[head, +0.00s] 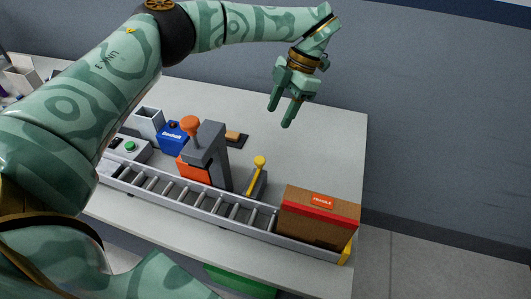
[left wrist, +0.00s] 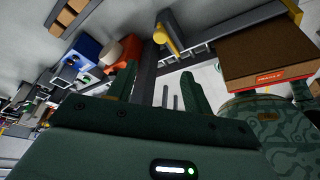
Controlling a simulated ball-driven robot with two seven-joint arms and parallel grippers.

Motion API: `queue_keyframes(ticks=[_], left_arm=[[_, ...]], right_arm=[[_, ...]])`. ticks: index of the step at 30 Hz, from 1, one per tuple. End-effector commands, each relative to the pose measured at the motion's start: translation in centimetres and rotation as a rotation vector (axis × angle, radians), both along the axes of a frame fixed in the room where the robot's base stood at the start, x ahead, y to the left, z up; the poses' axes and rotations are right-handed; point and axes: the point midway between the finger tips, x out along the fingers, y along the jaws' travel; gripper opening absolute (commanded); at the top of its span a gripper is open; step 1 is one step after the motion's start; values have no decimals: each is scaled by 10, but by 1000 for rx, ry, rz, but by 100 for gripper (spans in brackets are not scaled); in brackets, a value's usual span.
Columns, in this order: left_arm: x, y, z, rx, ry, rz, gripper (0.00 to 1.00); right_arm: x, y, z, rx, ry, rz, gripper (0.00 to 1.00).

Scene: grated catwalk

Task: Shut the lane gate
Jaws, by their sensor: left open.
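In the head view, a grey post (head: 209,150) with an orange panel (head: 194,171) and an orange knob (head: 190,123) stands at the back side of a roller lane (head: 175,193); I take this to be the lane gate. The orange panel also shows in the left wrist view (left wrist: 126,47). A yellow-knobbed lever (head: 260,163) on a grey base stands to its right. The lever is also in the left wrist view (left wrist: 168,38). My left gripper (head: 281,114) is open and empty, above the table, behind and right of the lever, touching nothing. My right gripper is out of view.
A brown box (head: 315,231) with a red band sits at the lane's right end, by a yellow end stop (head: 347,256). A blue bin (head: 172,139), a green-button box (head: 128,149) and a grey cup (head: 149,120) stand left. The table's (head: 335,150) back right is clear.

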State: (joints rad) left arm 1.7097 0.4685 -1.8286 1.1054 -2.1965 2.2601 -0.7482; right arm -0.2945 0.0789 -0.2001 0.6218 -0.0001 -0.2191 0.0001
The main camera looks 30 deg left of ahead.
Motion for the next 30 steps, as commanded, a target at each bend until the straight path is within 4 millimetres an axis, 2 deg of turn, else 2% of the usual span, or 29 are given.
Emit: queue_keyframes(ticks=[3, 5, 9, 12, 15, 21, 30], left_arm=[[-9, 6, -30, -2, 8, 0, 50], [-14, 9, -45, -3, 10, 0, 50], [-26, 16, -78, -3, 8, 0, 50], [-33, 20, -99, -2, 7, 0, 50], [-39, 23, -114, -3, 6, -1, 50], [-44, 27, -131, -3, 4, 0, 50], [-45, 27, -132, -2, 2, -1, 50]], right_arm=[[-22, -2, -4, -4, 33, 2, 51], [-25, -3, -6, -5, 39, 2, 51], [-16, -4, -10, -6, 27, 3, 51], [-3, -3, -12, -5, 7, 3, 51], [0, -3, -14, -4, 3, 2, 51], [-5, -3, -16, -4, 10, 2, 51], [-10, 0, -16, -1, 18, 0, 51]])
